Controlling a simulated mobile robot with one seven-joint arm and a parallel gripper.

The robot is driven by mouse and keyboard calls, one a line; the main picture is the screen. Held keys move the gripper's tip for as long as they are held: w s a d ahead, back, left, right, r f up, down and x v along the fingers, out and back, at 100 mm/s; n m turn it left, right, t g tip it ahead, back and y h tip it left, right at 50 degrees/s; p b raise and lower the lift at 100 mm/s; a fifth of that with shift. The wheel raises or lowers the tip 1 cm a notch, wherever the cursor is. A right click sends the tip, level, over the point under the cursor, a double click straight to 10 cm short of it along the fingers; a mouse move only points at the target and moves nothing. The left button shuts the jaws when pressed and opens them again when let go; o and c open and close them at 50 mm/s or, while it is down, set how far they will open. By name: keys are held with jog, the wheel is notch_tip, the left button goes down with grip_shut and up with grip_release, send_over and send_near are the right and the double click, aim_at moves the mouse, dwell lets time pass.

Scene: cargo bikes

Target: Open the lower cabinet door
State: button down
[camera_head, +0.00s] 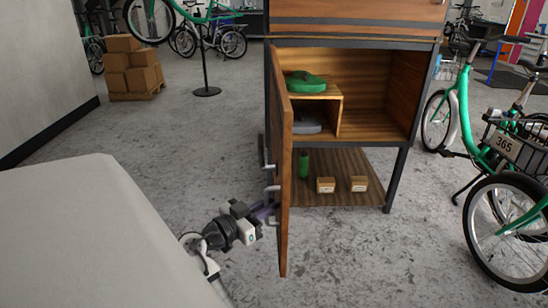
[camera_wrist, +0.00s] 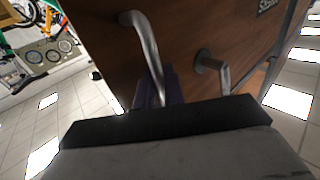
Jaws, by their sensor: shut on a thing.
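The lower cabinet door (camera_head: 285,175) is wooden and stands swung wide open, seen nearly edge-on in the head view. The cabinet (camera_head: 372,125) behind it shows its inside. Metal handles stick out from the left face of the door. My gripper (camera_head: 265,211) is at the door's lower left side. In the wrist view, the purple fingers of my gripper (camera_wrist: 168,88) are shut on a curved metal door handle (camera_wrist: 147,45); the grip is partly hidden by the gripper body. A second metal handle (camera_wrist: 213,65) is to the right.
Inside the cabinet are a green item (camera_head: 305,82) and a grey item (camera_head: 307,123). A green bottle (camera_head: 303,164) and small boxes (camera_head: 326,185) stand on the bottom shelf. Green bikes (camera_head: 500,185) stand at right.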

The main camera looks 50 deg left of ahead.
jog(key=shift+s+a, duration=0.3)
jog(key=shift+a, duration=0.25)
jog(key=c, duration=1.5)
grip_release()
jog(key=shift+w+f, duration=0.1)
jog(key=shift+f, duration=0.15)
jog(key=s+b, duration=0.1)
jog(key=s, duration=1.3)
jog(key=shift+a, duration=0.1)
